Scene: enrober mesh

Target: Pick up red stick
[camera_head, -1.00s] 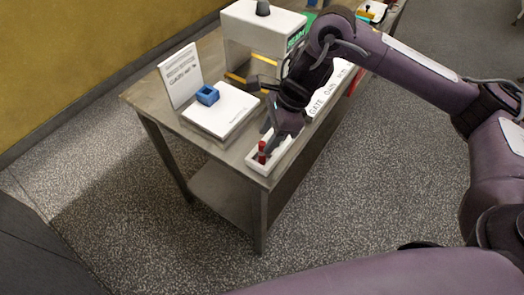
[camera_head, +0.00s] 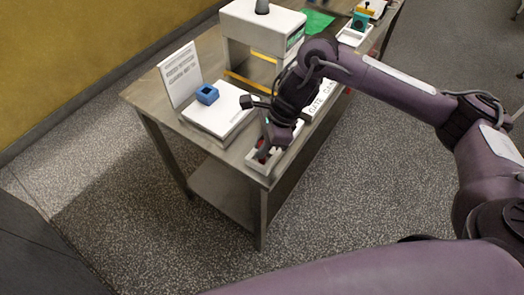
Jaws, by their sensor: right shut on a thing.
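The red stick (camera_head: 262,152) stands in a small white tray (camera_head: 259,167) at the table's near corner. Only a small red part of it shows; the rest is hidden by the gripper and the tray wall. My right gripper (camera_head: 265,143) reaches down into the tray at the stick, with its jaws shut on it. The fingertips are small and partly hidden by the wrist. My left gripper is not in the view.
A white block (camera_head: 221,115) with a blue square holder (camera_head: 207,94) lies left of the tray. A printed sign (camera_head: 181,74) stands behind it. A white arch-shaped machine (camera_head: 257,32) stands farther back. A green sheet (camera_head: 318,22) and a teal object (camera_head: 361,19) are at the far end.

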